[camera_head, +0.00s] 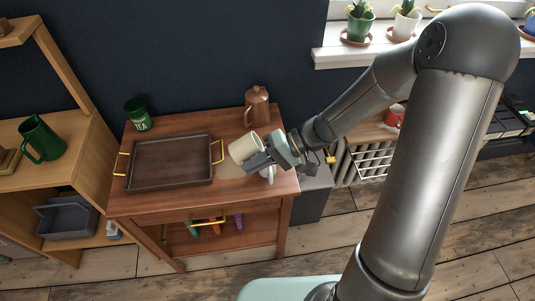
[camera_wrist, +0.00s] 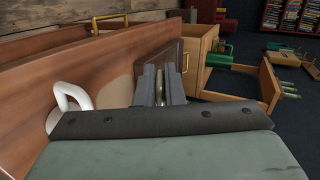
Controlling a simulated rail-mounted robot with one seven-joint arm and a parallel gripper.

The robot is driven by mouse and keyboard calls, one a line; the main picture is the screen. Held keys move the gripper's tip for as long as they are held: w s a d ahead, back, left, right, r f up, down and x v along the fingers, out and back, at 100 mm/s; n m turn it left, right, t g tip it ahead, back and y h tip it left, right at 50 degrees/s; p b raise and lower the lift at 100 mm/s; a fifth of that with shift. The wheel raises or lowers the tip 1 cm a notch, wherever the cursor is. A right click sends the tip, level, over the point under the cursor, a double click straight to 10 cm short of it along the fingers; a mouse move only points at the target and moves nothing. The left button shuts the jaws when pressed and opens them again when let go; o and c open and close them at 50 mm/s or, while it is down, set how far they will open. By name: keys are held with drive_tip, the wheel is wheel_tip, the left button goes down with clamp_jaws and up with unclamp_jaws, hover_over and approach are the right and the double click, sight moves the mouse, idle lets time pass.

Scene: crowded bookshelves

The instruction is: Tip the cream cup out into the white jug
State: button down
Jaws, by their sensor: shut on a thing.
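The cream cup (camera_head: 244,147) is tilted above the right part of the wooden table. My gripper (camera_head: 256,160) is shut on it, at its lower right side in the head view. The white jug (camera_head: 270,173) stands under and behind my gripper, which hides most of it. Its white handle (camera_wrist: 72,106) shows at the left of the wrist view. In the wrist view my gripper's fingers (camera_wrist: 160,85) are close together around a narrow part. The cup's contents cannot be seen.
A dark tray (camera_head: 170,183) with brass handles lies left of the cup. A green cup (camera_head: 138,115) stands at the table's back left, and a brown lidded jug (camera_head: 257,104) at its back right. A wooden shelf (camera_head: 85,165) stands on the left.

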drive_tip(key=shift+d+f+y+b, duration=0.15)
drive_tip(key=shift+f+y+b, duration=0.35)
drive_tip(key=shift+y+b, duration=0.25)
idle(0.3)
drive_tip(key=shift+w+d+r+g+y, duration=0.15)
drive_tip(key=shift+d+r+g+y, duration=0.25)
drive_tip(key=shift+y, duration=0.45)
drive_tip(key=shift+w+d+r+g+y+b, duration=0.1)
drive_tip(key=shift+d+g+y+b, duration=0.1)
drive_tip(key=shift+y+b, duration=0.4)
drive_tip(key=shift+d+r+g+y+b, duration=0.15)
drive_tip(key=shift+y+b, duration=0.2)
drive_tip(key=shift+y, duration=0.45)
